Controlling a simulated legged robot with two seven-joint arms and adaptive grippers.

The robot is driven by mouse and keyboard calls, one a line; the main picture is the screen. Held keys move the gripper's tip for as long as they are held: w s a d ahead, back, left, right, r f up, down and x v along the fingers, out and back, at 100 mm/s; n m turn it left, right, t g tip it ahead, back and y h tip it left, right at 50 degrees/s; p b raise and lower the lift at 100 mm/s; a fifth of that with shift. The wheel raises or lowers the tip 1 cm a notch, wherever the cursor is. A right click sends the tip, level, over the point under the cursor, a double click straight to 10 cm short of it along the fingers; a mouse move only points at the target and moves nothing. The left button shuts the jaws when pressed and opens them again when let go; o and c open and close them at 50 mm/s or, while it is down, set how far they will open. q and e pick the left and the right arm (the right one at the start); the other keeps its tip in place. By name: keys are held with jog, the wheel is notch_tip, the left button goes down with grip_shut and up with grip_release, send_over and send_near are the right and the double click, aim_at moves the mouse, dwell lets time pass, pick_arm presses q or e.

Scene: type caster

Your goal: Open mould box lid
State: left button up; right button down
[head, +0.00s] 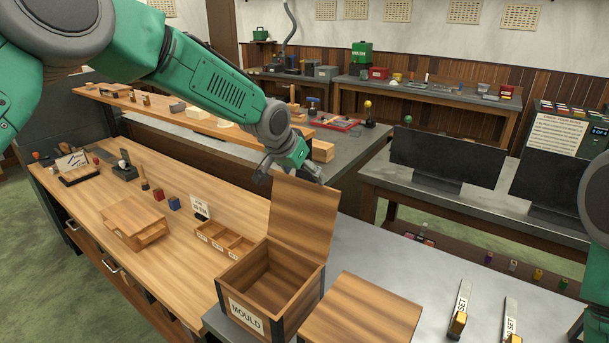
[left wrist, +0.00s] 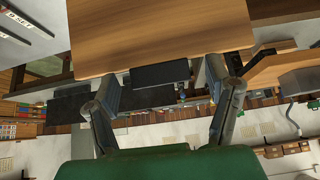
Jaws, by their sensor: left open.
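The wooden mould box (head: 247,311), labelled MOULD, stands at the front centre with its inside empty as far as I can see. Its lid (head: 304,218) stands up, tilted slightly back, at the box's far edge. My left gripper (head: 289,174) is open at the lid's upper edge, with its fingers spread and partly behind the lid. In the left wrist view, a wooden panel (left wrist: 160,38), which looks like the lid, lies ahead of the open fingers (left wrist: 160,82). Whether a finger touches the lid cannot be told. My right gripper is outside the frames.
A second wooden box top (head: 362,311) is beside the mould box on the right. A divided tray (head: 225,240) and a small wooden case (head: 134,222) sit on the bench at left. Two labelled strips (head: 460,310) lie on the grey bench at right.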

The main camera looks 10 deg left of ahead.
pick_arm(q)
jog(key=v, duration=1.1)
jog(key=shift+s, duration=0.15)
